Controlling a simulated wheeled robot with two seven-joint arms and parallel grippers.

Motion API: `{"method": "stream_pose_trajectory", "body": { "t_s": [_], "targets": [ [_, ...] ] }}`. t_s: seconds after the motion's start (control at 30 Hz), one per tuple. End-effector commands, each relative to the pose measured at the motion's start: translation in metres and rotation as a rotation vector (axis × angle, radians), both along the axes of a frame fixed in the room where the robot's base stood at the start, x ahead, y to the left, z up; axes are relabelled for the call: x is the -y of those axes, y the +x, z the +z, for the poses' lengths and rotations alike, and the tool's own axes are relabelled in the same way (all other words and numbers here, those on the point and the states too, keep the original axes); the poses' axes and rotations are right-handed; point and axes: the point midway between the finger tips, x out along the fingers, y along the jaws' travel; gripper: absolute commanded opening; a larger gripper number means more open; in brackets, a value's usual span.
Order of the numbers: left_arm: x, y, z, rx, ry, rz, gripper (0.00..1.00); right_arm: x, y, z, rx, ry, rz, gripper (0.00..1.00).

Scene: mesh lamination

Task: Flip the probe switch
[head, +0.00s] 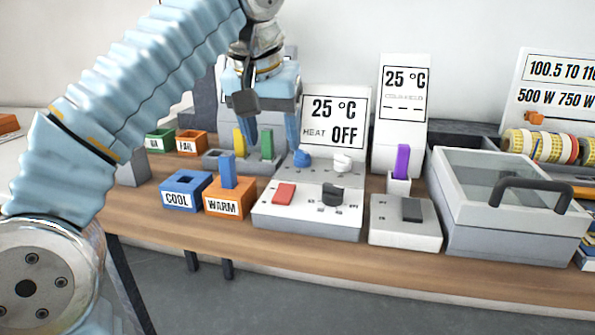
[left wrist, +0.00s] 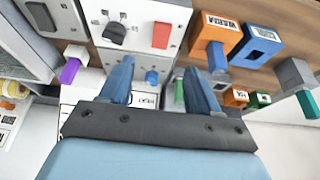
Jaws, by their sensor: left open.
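No switch is labelled as the probe switch. A light grey box (head: 392,228) with a dark grey rocker (head: 411,209) stands right of the heater unit; the rocker also shows at the top left of the left wrist view (left wrist: 40,16). Behind it a purple stick (head: 402,161) stands in a white holder (head: 398,186), before a display (head: 403,95) reading 25 °C above dashes. The purple stick is at left in the left wrist view (left wrist: 70,70). My left gripper (head: 272,135) is open and empty, above and behind the heater unit, left of the rocker box. My right gripper is not in view.
The heater unit (head: 310,215) has a red button (head: 284,193), black knob (head: 334,195) and blue knob (head: 302,158). Left are the COOL box (head: 181,199) and WARM box (head: 229,208). A lidded case (head: 500,238) with a raised handle stands right of the rocker box.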

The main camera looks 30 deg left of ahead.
Motion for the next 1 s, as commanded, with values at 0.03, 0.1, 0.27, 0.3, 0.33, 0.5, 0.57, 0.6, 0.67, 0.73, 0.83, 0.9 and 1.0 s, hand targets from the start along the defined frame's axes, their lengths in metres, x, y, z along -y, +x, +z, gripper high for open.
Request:
{"method": "stream_pose_trajectory", "body": {
  "t_s": [0.03,0.1,0.27,0.3,0.33,0.5,0.57,0.6,0.67,0.73,0.83,0.9,1.0],
  "targets": [
    [-0.002,-0.003,0.002,0.003,-0.002,0.004,0.62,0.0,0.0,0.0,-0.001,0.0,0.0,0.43],
    [-0.003,-0.004,0.001,0.002,-0.002,0.009,0.62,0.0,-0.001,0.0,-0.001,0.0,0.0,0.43],
    [-0.006,0.003,-0.02,-0.002,-0.001,0.011,0.62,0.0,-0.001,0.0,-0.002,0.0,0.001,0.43],
    [-0.007,0.007,-0.028,-0.003,-0.001,0.011,0.62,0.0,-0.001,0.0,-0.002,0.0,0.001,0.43],
    [-0.007,0.009,-0.035,-0.003,0.0,0.01,0.62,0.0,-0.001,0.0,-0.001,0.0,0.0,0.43],
    [-0.01,0.024,-0.072,-0.002,-0.001,0.009,0.62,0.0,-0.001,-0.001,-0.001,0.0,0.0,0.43],
    [-0.011,0.029,-0.084,-0.003,-0.001,0.009,0.62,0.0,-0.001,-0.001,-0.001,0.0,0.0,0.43],
    [-0.012,0.033,-0.092,-0.002,-0.001,0.009,0.62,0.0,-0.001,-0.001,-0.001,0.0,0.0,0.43],
    [-0.013,0.036,-0.101,-0.002,-0.002,0.008,0.62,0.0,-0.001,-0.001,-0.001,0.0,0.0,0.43],
    [-0.014,0.04,-0.111,-0.001,-0.001,0.008,0.62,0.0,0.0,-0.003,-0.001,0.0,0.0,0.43],
    [-0.014,0.044,-0.12,0.0,-0.001,0.008,0.62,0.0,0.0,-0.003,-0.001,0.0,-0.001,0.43],
    [-0.015,0.046,-0.122,0.001,-0.002,0.008,0.62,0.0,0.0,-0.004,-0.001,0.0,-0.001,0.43],
    [-0.015,0.046,-0.124,0.003,-0.002,0.009,0.62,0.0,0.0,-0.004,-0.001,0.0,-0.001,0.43]
  ]
}}
